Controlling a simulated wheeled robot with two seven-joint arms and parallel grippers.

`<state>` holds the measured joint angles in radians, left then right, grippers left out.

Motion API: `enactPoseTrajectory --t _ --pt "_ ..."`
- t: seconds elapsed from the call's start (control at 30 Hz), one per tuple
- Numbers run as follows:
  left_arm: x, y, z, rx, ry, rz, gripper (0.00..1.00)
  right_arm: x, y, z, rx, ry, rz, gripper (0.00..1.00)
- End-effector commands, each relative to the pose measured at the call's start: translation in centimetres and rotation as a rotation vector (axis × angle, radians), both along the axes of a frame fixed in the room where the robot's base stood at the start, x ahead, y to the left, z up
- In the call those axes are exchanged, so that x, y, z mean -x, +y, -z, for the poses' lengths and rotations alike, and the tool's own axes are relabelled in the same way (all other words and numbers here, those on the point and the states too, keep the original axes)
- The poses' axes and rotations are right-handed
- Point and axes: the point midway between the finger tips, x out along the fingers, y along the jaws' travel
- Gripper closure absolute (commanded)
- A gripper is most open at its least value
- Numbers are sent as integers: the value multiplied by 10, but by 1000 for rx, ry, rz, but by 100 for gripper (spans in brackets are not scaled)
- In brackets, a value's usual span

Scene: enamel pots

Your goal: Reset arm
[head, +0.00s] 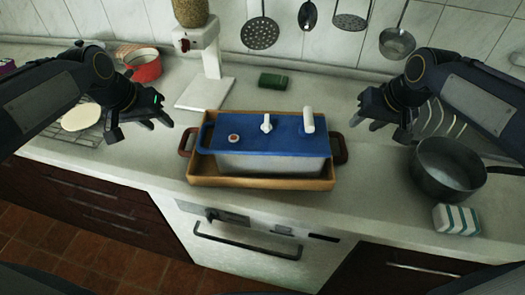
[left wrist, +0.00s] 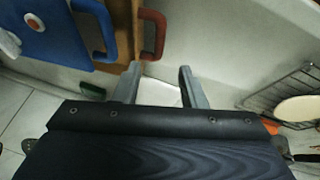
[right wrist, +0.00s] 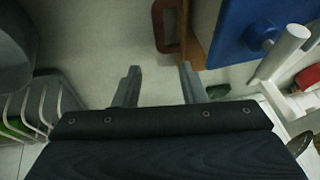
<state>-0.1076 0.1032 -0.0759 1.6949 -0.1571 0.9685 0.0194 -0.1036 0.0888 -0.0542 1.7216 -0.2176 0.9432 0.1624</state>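My left gripper (head: 142,116) is raised left of the wooden tray in the head view. Its two fingers (left wrist: 158,88) are apart with nothing between them in the left wrist view. My right gripper (head: 377,115) is raised to the right of the tray. Its fingers (right wrist: 160,88) are also apart and empty in the right wrist view. Between the arms, a white box-shaped pot (head: 270,163) with a blue lid (head: 265,146) stands in the wooden tray (head: 262,184), which has dark red handles. Neither gripper touches the tray or pot.
A grey saucepan (head: 447,167), a striped sponge box (head: 456,220) and a dish rack (head: 440,122) are at the right. A red pot (head: 143,66) and a wire rack (head: 84,131) are at the left. A white scale-like stand (head: 205,92) and green sponge (head: 273,81) are behind the tray.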

Motion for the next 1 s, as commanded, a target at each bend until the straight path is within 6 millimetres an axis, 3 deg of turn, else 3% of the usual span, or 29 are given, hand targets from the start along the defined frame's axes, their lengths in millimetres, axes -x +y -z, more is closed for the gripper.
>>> enactPoseTrajectory --t 0.57,0.67,0.83,1.0 --pt "5 1 -2 4 -2 -3 62 6 -1 -4 -5 -3 2 62" --pt "29 3 -10 27 -9 -15 62 30 -3 -11 -25 -9 5 62" --pt "110 1 -19 94 -34 -55 62 110 0 -19 -89 -34 13 62" --pt "187 -14 -6 152 -57 -92 62 186 15 -6 -147 -61 20 62"
